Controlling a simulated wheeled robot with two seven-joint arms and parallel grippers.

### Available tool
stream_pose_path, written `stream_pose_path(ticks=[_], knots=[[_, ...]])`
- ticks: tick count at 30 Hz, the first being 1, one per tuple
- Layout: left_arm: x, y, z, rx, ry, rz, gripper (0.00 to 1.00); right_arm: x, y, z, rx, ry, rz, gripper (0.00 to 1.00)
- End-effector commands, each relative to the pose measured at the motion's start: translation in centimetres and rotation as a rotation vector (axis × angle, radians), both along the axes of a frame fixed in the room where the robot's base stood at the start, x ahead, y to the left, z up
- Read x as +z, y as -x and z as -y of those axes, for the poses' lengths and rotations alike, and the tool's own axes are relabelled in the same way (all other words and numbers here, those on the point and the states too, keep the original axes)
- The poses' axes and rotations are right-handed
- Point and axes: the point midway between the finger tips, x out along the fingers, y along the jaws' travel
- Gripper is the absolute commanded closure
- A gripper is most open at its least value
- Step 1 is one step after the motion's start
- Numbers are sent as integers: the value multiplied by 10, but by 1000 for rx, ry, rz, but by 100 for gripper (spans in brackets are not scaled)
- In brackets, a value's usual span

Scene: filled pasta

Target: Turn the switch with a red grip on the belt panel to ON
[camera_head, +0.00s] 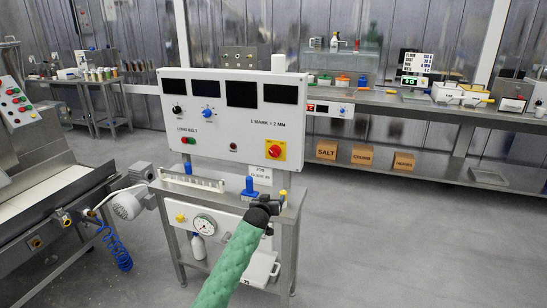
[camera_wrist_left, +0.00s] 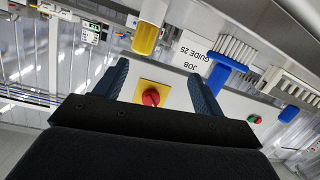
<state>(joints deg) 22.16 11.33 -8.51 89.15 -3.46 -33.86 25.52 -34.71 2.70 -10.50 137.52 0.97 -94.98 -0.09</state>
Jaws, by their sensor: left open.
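The white belt panel (camera_head: 220,130) stands on a steel stand, with dark displays, knobs and buttons. At its lower right is the switch, a red grip (camera_head: 275,151) on a yellow plate (camera_head: 281,143). The red grip also shows in the left wrist view (camera_wrist_left: 151,97), framed between the fingers but beyond them. Its ON marking and exact angle are too small to read. My left gripper (camera_head: 272,203), with a green-sleeved arm, is below the switch and apart from it. Its two fingers (camera_wrist_left: 158,75) are open and empty. My right gripper is not in view.
A blue-handled part (camera_head: 249,187) and a yellow-tipped part (camera_head: 283,195) stand on the ledge close to my left gripper. A white toothed rail (camera_head: 190,181) lies left. Open floor (camera_head: 400,240) is on the right.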

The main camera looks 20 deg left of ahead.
Motion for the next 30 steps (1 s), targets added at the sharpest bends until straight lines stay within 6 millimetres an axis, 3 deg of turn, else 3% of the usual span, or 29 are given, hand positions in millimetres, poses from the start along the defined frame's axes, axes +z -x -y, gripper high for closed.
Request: stream_pose_path(ticks=[1,3,6,10,18,21,30], knots=[[24,-19,-7,4,7,44,31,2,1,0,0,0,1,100],[51,-38,-15,7,19,97,31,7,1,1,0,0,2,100],[82,-58,-24,9,31,158,31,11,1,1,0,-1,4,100],[108,-74,-32,10,42,207,31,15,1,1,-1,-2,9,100],[121,-93,-35,10,47,228,31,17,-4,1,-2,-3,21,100],[122,-106,-36,11,47,228,31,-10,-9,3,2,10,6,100],[120,-143,-36,10,47,226,31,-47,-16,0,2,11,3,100]])
